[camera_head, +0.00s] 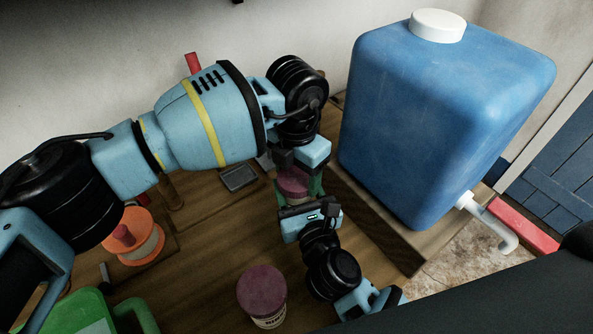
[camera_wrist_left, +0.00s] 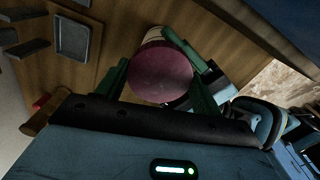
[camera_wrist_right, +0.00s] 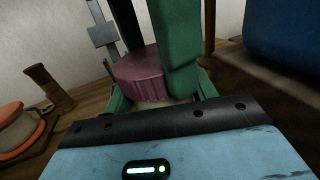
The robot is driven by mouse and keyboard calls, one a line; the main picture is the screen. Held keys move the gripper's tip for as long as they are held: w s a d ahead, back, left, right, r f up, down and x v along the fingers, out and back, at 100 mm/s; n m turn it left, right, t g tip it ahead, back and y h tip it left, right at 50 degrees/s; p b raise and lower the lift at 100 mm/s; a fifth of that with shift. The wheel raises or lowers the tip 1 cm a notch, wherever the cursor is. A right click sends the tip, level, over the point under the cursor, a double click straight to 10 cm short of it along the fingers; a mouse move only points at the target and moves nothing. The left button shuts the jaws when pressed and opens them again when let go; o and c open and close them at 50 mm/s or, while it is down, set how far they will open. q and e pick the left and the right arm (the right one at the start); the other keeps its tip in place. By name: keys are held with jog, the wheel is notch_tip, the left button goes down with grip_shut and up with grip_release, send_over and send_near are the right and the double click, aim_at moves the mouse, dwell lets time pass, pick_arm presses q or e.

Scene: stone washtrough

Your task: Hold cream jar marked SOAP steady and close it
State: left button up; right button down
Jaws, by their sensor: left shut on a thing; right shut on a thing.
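A cream jar with a mauve lid stands on the wooden bench between my grippers. In the head view mostly its lid (camera_head: 291,184) shows; the lid also shows in the left wrist view (camera_wrist_left: 160,66) and the right wrist view (camera_wrist_right: 140,74). A strip of cream jar body (camera_wrist_right: 172,103) shows under the lid. The lid sits on the jar. My left gripper (camera_head: 298,172) reaches down from above, its green fingers shut on the lid. My right gripper (camera_head: 300,200) is shut on the jar body from the front. The jar's marking is hidden.
A big blue container (camera_head: 430,120) with a tap stands right.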

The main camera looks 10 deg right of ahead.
pick_arm(q)
jog(key=o, duration=1.1)
jog(key=shift+r, duration=2.3)
jog(key=shift+c, duration=0.3)
jog(key=shift+r+n, duration=1)
jog(key=shift+r, duration=0.75)
